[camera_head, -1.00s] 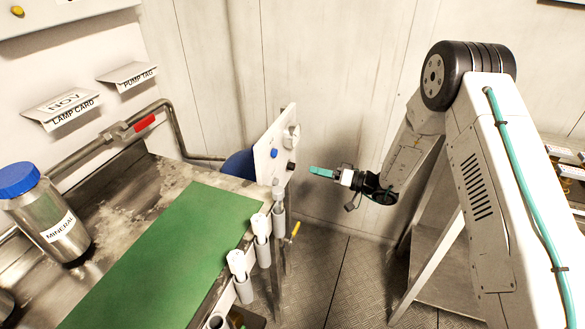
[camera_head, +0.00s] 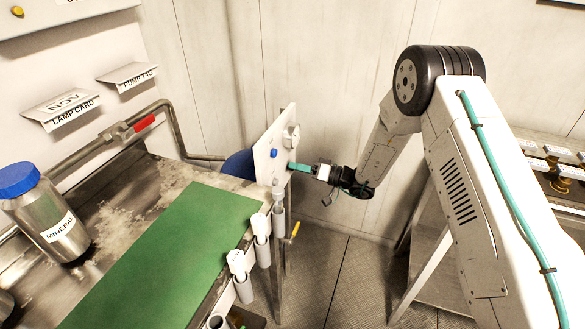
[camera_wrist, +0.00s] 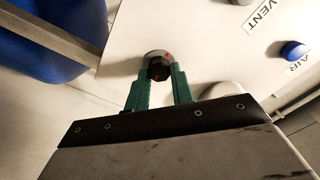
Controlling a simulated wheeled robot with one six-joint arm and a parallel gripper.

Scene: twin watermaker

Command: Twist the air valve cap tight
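A white panel (camera_head: 268,138) stands upright at the far end of the bench. A blue cap (camera_wrist: 292,50) sits on it beside the label AIR (camera_wrist: 297,66); a blue cap (camera_head: 274,153) also shows in the head view. A dark round knob with red marks (camera_wrist: 159,66) sits on a pale round base on the panel. My gripper (camera_wrist: 160,78) has its green fingers apart, one on each side of this dark knob. I cannot tell whether they press on it. In the head view my gripper (camera_head: 291,166) reaches the panel's right edge.
A VENT label (camera_wrist: 262,18) and a pale round part (camera_wrist: 222,90) are close by on the panel. A blue drum (camera_wrist: 50,40) and a metal bar are near it. The green mat (camera_head: 165,255) is clear. A MINERAL bottle (camera_head: 45,215) stands at left.

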